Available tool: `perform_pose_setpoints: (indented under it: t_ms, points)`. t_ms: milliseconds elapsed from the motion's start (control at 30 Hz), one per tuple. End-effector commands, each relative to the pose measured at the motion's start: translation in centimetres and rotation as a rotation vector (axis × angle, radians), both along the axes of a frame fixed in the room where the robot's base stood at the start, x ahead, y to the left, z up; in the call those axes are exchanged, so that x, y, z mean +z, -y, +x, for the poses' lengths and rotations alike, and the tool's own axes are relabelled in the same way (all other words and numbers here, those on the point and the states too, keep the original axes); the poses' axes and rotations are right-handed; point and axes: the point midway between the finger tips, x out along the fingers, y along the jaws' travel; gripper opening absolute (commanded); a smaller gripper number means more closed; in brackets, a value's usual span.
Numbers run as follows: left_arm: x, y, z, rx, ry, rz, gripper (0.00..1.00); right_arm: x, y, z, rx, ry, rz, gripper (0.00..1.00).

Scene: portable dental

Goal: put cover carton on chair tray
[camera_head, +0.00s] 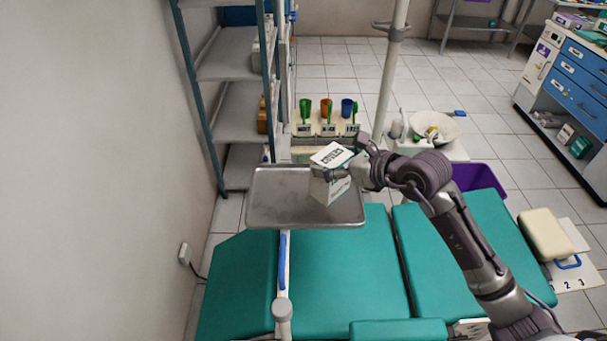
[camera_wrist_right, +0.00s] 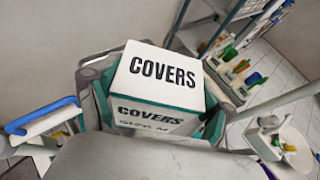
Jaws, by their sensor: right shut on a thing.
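The cover carton (camera_head: 332,157) is a white and green box marked "COVERS". My right gripper (camera_head: 345,172) is shut on it, with a finger along its side. In the head view the carton is over the right half of the metal chair tray (camera_head: 270,208), tilted; I cannot tell whether it touches the tray. In the right wrist view the carton (camera_wrist_right: 160,80) fills the middle between the fingers, with its lettered top facing the camera. The tray lies partly hidden behind the carton and gripper. My left gripper is not in view.
The left half of the tray is bare. A teal dental chair (camera_head: 345,255) lies below it. A holder with coloured cups (camera_head: 326,125) stands behind. A pole (camera_head: 390,75), a white basin (camera_head: 437,127) and a purple bin (camera_head: 480,178) are near the arm. Metal shelves (camera_head: 228,105) stand at left.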

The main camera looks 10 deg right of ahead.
Motion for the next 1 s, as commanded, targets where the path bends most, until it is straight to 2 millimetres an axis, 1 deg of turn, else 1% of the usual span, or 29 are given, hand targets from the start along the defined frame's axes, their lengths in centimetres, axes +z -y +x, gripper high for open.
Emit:
perform_pose_setpoints:
  t_ms: [33, 100, 200, 333, 467, 600, 700, 800, 1000]
  points:
    - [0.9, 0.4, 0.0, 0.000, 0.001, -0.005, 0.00, -0.2, -1.1, 0.8, 0.000, -0.002, 0.007, 0.42]
    - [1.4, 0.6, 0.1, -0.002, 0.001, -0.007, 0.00, -1.2, -2.3, 1.8, 0.001, -0.002, 0.006, 0.42]
    - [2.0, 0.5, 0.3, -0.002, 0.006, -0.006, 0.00, -2.4, -3.8, 2.9, 0.002, -0.001, 0.003, 0.42]
    - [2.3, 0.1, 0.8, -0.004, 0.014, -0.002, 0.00, -3.4, -4.8, 3.9, 0.000, 0.002, 0.003, 0.42]
    - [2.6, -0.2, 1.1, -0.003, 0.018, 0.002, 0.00, -4.3, -5.1, 4.1, 0.001, 0.000, 0.000, 0.42]
    - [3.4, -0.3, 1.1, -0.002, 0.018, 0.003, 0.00, -6.4, -5.1, 4.1, -0.001, -0.003, 0.000, 0.42]
    - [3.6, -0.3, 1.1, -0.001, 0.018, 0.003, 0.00, -7.5, -5.1, 4.1, -0.001, -0.001, 0.002, 0.42]
    - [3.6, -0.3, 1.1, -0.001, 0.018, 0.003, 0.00, -7.9, -5.1, 4.1, 0.000, 0.002, 0.000, 0.42]
    - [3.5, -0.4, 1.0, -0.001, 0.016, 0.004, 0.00, -7.9, -5.1, 4.1, 0.000, 0.002, 0.000, 0.42]
